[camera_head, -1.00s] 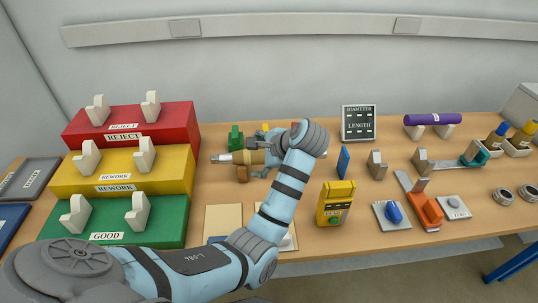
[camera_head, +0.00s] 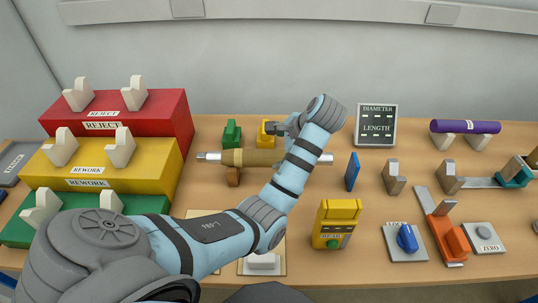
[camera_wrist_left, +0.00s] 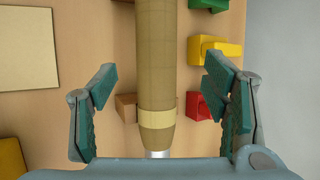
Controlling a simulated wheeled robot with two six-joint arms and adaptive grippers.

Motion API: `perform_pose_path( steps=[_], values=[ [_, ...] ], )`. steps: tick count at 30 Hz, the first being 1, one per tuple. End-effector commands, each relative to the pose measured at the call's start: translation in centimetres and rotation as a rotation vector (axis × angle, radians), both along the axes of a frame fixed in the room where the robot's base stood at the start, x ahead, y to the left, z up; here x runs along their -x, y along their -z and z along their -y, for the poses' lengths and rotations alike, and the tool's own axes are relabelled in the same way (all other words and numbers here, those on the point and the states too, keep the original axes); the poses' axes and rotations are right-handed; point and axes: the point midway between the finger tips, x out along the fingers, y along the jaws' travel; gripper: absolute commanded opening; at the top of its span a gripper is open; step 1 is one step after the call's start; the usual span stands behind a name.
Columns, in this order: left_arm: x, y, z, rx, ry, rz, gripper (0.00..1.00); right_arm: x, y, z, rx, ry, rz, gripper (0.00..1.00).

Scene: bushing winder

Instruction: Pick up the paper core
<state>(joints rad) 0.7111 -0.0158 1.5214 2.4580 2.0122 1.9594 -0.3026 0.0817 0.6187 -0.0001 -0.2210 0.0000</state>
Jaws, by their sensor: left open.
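The paper core (camera_head: 250,158) is a brown tube with tapered ends, lying level on a metal rod that sticks out at both sides. A wooden block (camera_head: 233,177) is under its left part. In the left wrist view the core (camera_wrist_left: 157,60) runs between my open fingers, with a paler band near its lower end. My left gripper (camera_head: 281,128) is over the core, partly hidden by my wrist; its green-padded fingers (camera_wrist_left: 160,75) stand apart on both sides with visible gaps. My right gripper is in neither view.
Red (camera_head: 165,112), yellow (camera_head: 160,165) and green tiered racks stand at the left. Green (camera_head: 231,134) and yellow (camera_head: 265,134) blocks sit behind the core. A yellow gauge (camera_head: 336,222), a display board (camera_head: 376,124) and a purple roll (camera_head: 465,127) are to the right.

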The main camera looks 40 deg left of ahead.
Motion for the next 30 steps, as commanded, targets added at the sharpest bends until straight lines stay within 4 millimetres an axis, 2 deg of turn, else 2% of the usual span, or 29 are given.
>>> perform_pose_path(
  steps=[1, 3, 5, 9, 12, 19, 20, 30],
  values=[
    [-0.1, 1.6, -0.5, -0.001, 0.0, 0.001, 0.69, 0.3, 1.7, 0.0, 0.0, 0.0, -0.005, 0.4],
    [-0.2, 1.8, -0.9, -0.001, -0.001, 0.001, 0.69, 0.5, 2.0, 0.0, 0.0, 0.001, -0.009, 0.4],
    [-0.2, 2.2, -1.2, 0.001, 0.0, -0.002, 0.69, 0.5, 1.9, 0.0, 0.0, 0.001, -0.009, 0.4],
    [0.0, 4.1, -2.3, 0.0, 0.001, -0.005, 0.69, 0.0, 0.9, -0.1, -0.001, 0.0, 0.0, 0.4],
    [-0.3, 5.4, -3.1, 0.0, 0.002, -0.002, 0.69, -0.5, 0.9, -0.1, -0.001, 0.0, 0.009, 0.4],
    [-0.4, 5.9, -3.2, 0.003, 0.004, 0.0, 0.69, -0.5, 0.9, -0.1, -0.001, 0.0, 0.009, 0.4],
    [-0.4, 5.9, -3.2, 0.003, 0.004, 0.0, 0.65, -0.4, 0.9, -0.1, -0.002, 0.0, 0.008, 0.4],
    [-0.4, 5.9, -3.2, 0.002, 0.005, 0.0, 0.11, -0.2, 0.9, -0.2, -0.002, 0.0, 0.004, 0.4]
  ],
)
